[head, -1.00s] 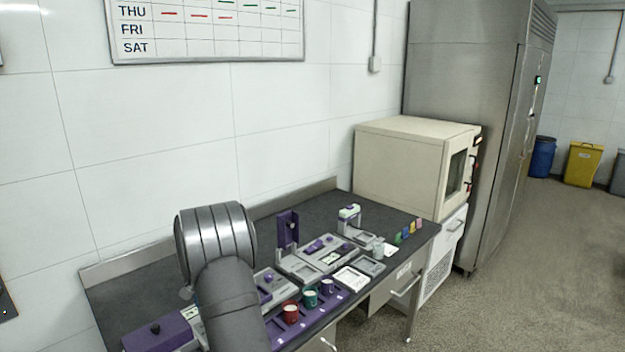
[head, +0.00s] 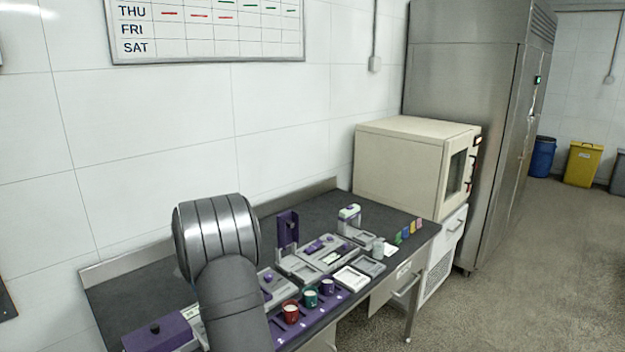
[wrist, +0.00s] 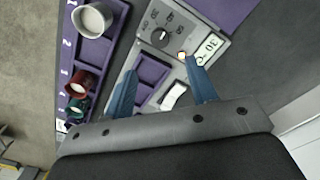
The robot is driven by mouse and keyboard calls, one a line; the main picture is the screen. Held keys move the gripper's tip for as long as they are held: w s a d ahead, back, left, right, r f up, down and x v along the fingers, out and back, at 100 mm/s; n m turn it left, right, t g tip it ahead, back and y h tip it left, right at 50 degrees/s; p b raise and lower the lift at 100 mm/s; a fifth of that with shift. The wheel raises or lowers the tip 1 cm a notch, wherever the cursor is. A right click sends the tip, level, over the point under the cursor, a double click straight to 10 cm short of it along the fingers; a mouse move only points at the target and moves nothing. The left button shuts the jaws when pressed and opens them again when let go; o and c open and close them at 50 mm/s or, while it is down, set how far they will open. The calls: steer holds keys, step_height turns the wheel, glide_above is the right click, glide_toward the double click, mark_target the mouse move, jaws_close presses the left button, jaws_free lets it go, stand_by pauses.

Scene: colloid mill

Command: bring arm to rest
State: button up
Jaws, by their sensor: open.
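My gripper (wrist: 160,88) shows in the wrist view with its two blue fingers spread apart and nothing between them. A square purple recess (wrist: 152,73) lies beneath the fingers. In the head view my dark arm stands over the left part of the bench and hides the gripper.
A purple box (head: 160,335) sits at the bench's left. A tall purple holder (head: 288,232) stands behind. A beige oven (head: 405,168) stands right.

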step_height(320, 180, down, 11)
steer(key=shift+r, duration=0.2)
steer(key=shift+n, duration=0.3)
steer(key=n, duration=0.7)
steer(key=shift+n, duration=0.3)
steer(key=n, duration=0.4)
steer(key=shift+n, duration=2.3)
steer(key=shift+o, duration=0.2)
